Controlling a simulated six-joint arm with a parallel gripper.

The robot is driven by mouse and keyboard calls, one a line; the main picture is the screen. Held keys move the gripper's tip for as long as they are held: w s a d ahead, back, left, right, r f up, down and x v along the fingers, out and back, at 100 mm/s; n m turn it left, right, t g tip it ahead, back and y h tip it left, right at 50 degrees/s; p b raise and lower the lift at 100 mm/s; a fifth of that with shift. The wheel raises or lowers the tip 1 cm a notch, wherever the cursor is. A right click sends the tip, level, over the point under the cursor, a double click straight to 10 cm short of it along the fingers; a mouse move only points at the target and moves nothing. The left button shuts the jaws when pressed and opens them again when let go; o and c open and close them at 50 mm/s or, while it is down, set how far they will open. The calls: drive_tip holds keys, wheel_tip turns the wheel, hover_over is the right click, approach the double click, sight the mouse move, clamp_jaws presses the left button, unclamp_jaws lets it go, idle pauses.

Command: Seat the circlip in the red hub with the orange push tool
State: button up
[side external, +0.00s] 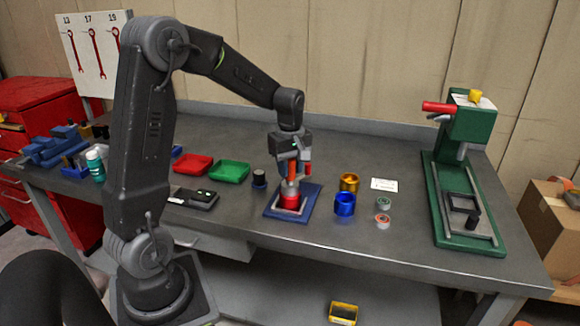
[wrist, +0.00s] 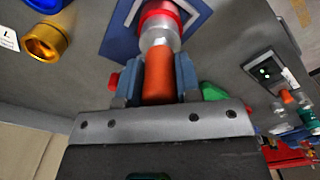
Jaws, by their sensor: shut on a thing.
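The red hub (side external: 290,202) stands upright on a blue base plate (side external: 272,209) near the middle of the bench. My gripper (side external: 292,173) is above it, shut on the orange push tool (wrist: 158,76), which points down at the hub. A silver sleeve or cone (side external: 290,187) sits between the tool's lower end and the hub; it also shows in the wrist view (wrist: 159,40). The tool's end appears to meet the silver part, but I cannot tell whether it presses on it. I cannot make out the circlip.
A gold hub (side external: 349,182) and a blue hub (side external: 344,205) stand just right of the plate, with small round parts (side external: 383,220) beyond. A green press (side external: 466,180) stands at right. Red (side external: 193,164) and green (side external: 230,171) trays and a dark device (side external: 193,198) lie left.

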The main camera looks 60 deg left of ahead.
drive_tip(key=shift+r, duration=3.55)
